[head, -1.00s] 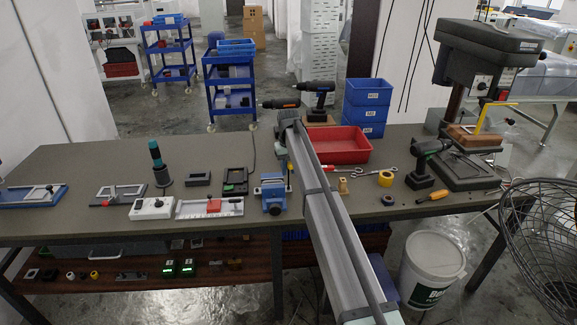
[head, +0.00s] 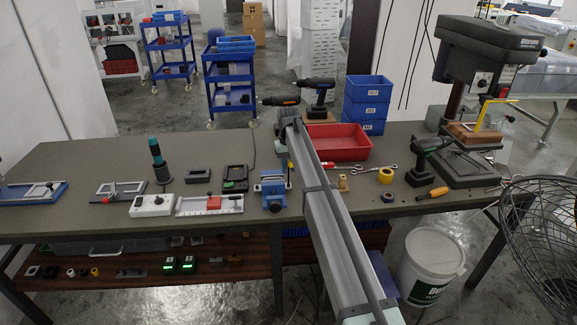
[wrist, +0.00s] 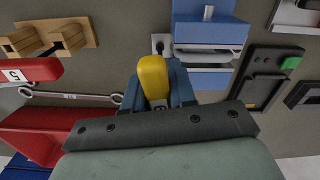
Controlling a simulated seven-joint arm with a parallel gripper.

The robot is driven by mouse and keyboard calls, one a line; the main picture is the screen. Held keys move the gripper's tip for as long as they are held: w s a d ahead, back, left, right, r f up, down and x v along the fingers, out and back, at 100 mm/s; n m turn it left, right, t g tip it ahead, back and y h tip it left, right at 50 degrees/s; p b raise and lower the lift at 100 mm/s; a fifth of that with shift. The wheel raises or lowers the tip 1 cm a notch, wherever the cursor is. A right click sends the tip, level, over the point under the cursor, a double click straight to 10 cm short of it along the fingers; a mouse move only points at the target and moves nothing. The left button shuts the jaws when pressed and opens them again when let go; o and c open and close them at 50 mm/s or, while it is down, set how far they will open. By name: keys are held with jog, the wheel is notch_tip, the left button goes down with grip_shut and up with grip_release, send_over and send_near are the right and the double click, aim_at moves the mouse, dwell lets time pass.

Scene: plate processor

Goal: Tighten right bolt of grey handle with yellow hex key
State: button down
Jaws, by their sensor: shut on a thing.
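My gripper (wrist: 157,92) shows in the wrist view with dark blue fingers shut around a rounded yellow handle (wrist: 153,76), which I take for the yellow hex key. Its lower end is hidden below the handle. It is above the bench, close to the blue vise (wrist: 209,32) with pale metal jaws. The vise also shows in the head view (head: 272,190), left of my arm.
A red bin (head: 336,143) and a ring spanner (wrist: 70,97) lie near the gripper. A black fixture with a green button (wrist: 266,76) is beyond the vise. A drill press (head: 480,60) with a yellow L-shaped bar (head: 492,104) stands right. The bench's left rear is clear.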

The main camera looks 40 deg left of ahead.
aim_at(288, 158)
jog(key=shift+f, duration=0.1)
jog(key=shift+m, duration=5.1)
jog(key=shift+r, duration=2)
jog(key=n, duration=0.6)
jog(key=shift+n, duration=3.1)
